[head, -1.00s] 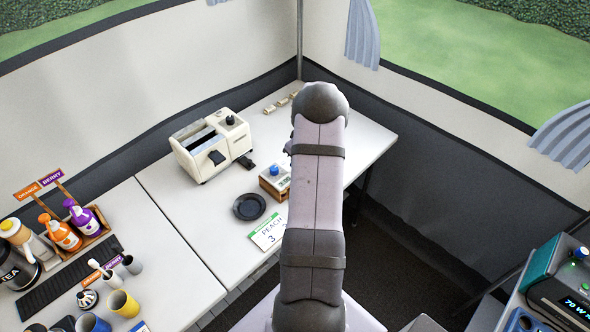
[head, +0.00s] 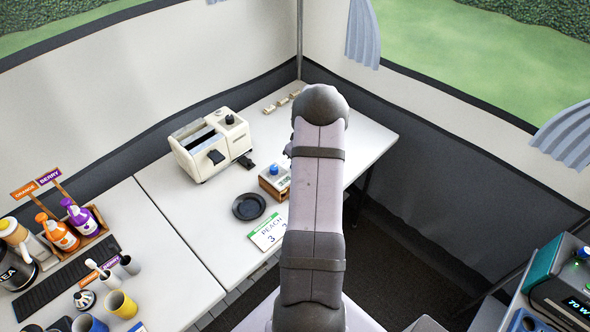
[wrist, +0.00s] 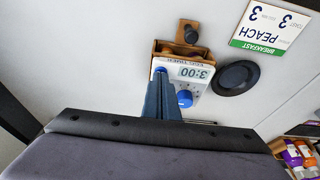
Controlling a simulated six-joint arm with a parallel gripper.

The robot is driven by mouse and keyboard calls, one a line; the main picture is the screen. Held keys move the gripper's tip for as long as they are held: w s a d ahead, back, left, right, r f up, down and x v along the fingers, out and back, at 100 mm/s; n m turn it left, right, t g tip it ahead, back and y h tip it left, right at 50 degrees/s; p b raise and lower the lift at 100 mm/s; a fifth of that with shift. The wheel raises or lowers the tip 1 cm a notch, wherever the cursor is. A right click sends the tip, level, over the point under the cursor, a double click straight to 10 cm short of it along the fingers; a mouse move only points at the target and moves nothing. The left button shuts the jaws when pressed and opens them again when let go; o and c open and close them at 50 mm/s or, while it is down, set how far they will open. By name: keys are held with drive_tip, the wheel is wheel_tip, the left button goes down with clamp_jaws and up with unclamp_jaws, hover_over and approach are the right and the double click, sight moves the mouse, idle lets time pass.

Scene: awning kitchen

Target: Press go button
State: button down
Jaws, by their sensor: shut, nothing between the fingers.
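A small wooden-cased timer (head: 274,181) with a white face stands on the white table in the head view. The fingers cover part of the face, and I cannot make out a go button or tell whether the fingertips touch the timer. My arm hides the gripper in the head view.
A black dish (head: 249,206) and a PEACH card (head: 268,231) lie near the timer. A cream toaster (head: 212,146) stands behind to the left. Bottles and cups crowd the left table. Bare table lies between the toaster and the dish.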

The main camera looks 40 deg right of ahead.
drive_tip(key=shift+r+p, duration=0.45)
drive_tip(key=shift+r, duration=0.55)
wheel_tip(320, 180, up, 10)
drive_tip(key=p, duration=0.5)
idle(4.2)
idle(0.5)
